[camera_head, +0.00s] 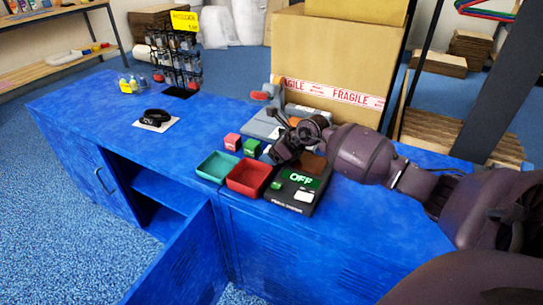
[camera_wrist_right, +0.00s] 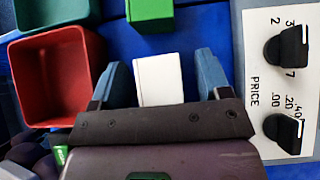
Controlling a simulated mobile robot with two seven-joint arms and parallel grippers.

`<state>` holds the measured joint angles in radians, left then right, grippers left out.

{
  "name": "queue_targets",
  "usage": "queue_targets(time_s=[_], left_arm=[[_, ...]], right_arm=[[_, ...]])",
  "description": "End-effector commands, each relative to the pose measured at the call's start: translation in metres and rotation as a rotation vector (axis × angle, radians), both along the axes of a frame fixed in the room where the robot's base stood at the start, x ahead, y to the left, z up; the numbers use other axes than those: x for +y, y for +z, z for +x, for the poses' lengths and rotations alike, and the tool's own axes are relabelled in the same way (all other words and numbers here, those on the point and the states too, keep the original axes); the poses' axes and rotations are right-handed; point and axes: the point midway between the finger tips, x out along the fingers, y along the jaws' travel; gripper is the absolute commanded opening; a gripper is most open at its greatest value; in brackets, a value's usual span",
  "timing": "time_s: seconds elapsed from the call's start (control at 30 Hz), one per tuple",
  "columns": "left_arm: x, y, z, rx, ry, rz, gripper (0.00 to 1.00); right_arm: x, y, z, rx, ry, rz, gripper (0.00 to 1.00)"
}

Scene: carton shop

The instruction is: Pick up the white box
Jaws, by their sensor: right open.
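The white box (camera_wrist_right: 160,80) is in the right wrist view, between the two blue fingers of my right gripper (camera_wrist_right: 162,70). The gripper is open, with a finger on each side of the box and a gap showing on the right. The gripper body hides the box's near end. In the head view my right gripper (camera_head: 283,150) points down at the blue counter, beside the green box, and the white box is hidden there. My left gripper is not in view.
A green box (camera_wrist_right: 150,12) lies just beyond the white box. A red tray (camera_wrist_right: 48,80) and teal tray (camera_head: 215,168) are to the left. A pink box (camera_head: 232,141), a black device reading OFF (camera_head: 298,190) and a dial panel (camera_wrist_right: 260,80) are close by. A large carton (camera_head: 335,60) stands behind.

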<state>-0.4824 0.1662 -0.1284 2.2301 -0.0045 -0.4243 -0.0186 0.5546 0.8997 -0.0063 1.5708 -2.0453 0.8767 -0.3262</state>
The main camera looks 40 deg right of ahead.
Motion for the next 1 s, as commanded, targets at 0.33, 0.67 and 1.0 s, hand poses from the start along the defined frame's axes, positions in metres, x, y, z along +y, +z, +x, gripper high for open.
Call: queue_targets(time_s=[0.33, 0.67, 1.0], left_arm=[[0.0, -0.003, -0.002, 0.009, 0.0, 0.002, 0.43], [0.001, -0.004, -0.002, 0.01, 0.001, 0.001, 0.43], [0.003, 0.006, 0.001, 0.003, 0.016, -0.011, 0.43]], right_arm=[[0.0, 0.001, 0.0, 0.0, 0.0, 0.0, 0.27], [0.0, 0.002, 0.0, -0.001, 0.0, 0.0, 0.16], [0.0, 0.058, 0.001, -0.013, 0.001, -0.002, 0.16]])
